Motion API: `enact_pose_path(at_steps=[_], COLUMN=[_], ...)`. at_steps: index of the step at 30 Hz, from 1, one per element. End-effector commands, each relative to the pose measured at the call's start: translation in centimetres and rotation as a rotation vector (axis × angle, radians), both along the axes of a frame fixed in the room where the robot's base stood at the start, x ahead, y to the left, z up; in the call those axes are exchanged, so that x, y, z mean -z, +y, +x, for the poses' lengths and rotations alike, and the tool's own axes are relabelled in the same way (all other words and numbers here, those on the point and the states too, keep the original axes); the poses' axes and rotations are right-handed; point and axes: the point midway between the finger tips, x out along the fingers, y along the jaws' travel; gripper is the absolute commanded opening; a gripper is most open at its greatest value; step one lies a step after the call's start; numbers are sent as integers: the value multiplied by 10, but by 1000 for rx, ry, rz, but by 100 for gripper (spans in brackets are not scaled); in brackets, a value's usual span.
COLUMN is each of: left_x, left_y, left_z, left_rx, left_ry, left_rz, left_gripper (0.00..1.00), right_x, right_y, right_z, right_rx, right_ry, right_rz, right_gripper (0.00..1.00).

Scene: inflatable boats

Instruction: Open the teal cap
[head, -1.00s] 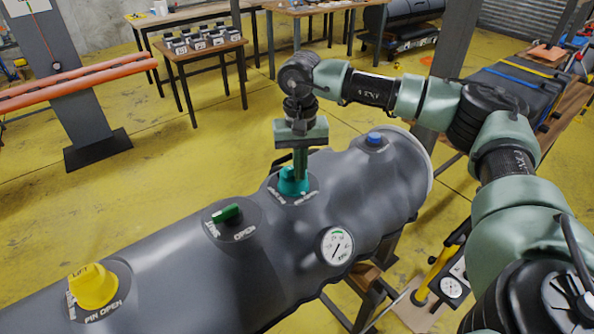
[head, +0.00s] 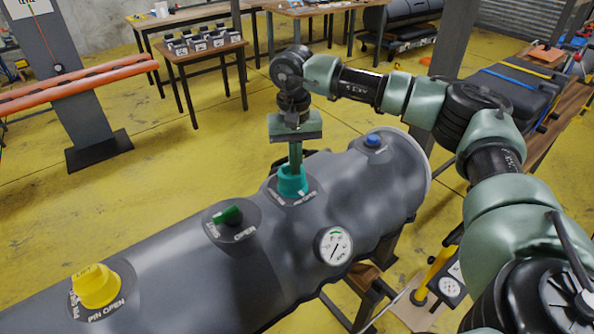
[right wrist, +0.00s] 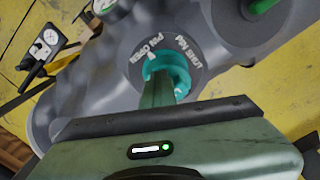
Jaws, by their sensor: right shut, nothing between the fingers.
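The teal cap (head: 291,184) sits on a dark round base on top of the grey inflatable tube (head: 180,270). In the right wrist view the cap (right wrist: 176,72) shows beside white "PIN OPEN" and "PIN SHUT" lettering on the base, and my gripper covers part of it. My right gripper (head: 296,171) points down with its fingers shut, nothing between them. The fingertips (right wrist: 158,92) are at the cap's top; I cannot tell whether they touch it. My left gripper is not in view.
Along the tube are a yellow cap (head: 96,286), a green-handled valve (head: 228,214), a blue button (head: 374,139) and a pressure gauge (head: 334,246). A yellow pump (head: 437,274) stands at the tube's right. Yellow floor is free behind the tube.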

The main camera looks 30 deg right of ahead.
Motion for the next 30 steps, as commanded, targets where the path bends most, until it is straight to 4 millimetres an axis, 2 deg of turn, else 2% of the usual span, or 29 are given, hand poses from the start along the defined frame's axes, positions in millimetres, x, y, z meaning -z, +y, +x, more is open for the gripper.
enact_pose_path(at_steps=[1,15,24,30], left_x=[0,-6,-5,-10], left_y=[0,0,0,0], left_z=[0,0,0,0], left_rx=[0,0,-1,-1], left_ry=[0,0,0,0], left_rz=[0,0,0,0], left_gripper=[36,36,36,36], right_x=[-3,-8,-5,-12], right_y=[1,2,2,2], right_z=[11,21,20,12], right_rx=[5,4,3,3], right_ry=[-38,-31,-26,-25], right_rz=[4,3,1,0], right_gripper=[0,0,0,0])
